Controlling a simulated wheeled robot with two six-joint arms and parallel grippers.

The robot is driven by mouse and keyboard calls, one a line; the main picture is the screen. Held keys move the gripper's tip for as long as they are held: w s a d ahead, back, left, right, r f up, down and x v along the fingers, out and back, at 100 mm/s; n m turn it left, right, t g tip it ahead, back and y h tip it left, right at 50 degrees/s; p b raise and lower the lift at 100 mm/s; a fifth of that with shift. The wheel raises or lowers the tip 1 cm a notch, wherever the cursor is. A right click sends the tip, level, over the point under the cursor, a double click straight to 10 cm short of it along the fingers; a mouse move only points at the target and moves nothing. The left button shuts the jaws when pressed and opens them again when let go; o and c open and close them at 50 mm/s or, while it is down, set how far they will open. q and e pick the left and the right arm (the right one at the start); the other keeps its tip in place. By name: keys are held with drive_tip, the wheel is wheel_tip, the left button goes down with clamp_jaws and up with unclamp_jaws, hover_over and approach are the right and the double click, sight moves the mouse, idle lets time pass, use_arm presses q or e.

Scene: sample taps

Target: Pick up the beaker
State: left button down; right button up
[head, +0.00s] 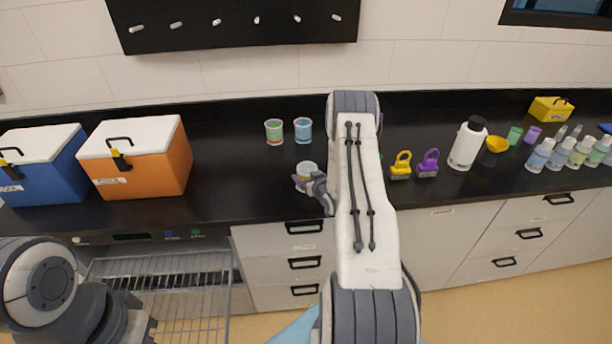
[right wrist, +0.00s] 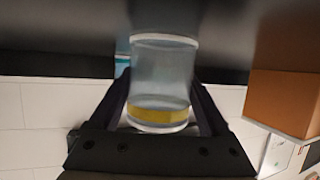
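The beaker (head: 307,168) is a small clear cup near the front of the black counter, left of my right forearm in the head view. In the right wrist view the beaker (right wrist: 163,80) stands between the two fingers and shows a yellow band (right wrist: 158,113) near one end. My right gripper (head: 314,183) has a finger against each side of it and looks shut on it. I cannot tell whether its base is clear of the counter. My left arm shows at the lower left of the head view; its gripper is out of view.
A green-banded cup (head: 274,132) and a blue-banded cup (head: 303,130) stand behind the beaker. Orange (head: 150,165) and blue (head: 45,170) cooler boxes stand left. Padlocks (head: 401,166), a white bottle (head: 467,145) and several small bottles stand right. A wire rack (head: 180,290) is below.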

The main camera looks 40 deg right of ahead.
drive_tip(key=c, duration=0.5)
drive_tip(key=shift+o, duration=0.2)
drive_tip(key=shift+r, duration=0.1)
drive_tip(key=shift+r, duration=0.1)
